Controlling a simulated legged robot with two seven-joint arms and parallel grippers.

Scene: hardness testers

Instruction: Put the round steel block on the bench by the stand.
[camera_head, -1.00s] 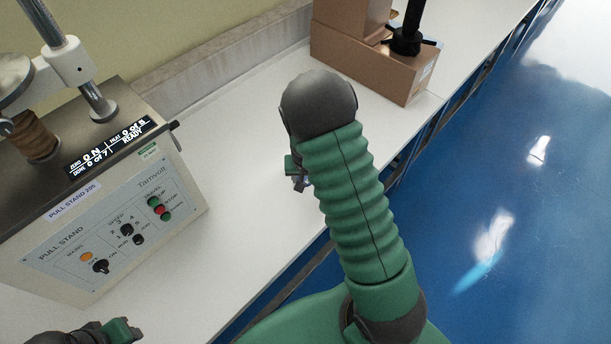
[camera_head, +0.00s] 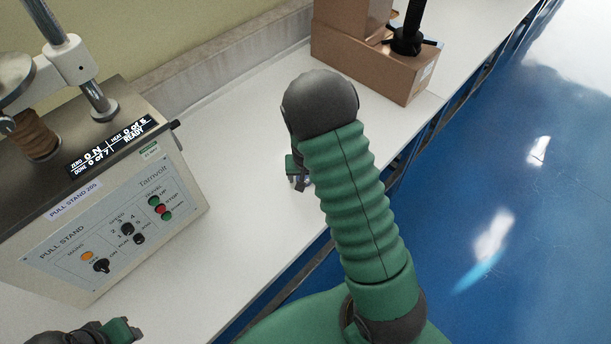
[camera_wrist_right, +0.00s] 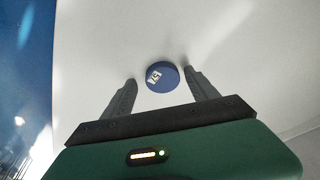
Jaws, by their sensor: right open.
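My right gripper (camera_wrist_right: 160,84) is open, with one finger on either side of the block in that view. A gap shows at each side. In the head view my right gripper (camera_head: 298,172) hangs over the bench, mostly hidden behind my own arm, and the block cannot be made out clearly. The pull stand (camera_head: 115,205) stands on the bench at the left. My left gripper (camera_head: 118,330) shows partly at the bottom left; its jaws are unclear.
The white bench (camera_head: 235,165) is bare between the pull stand and my right arm. Cardboard boxes (camera_head: 365,65) stand at the back, with a black post with handles (camera_head: 408,38) by them. The bench's front edge drops to a blue floor (camera_head: 480,200).

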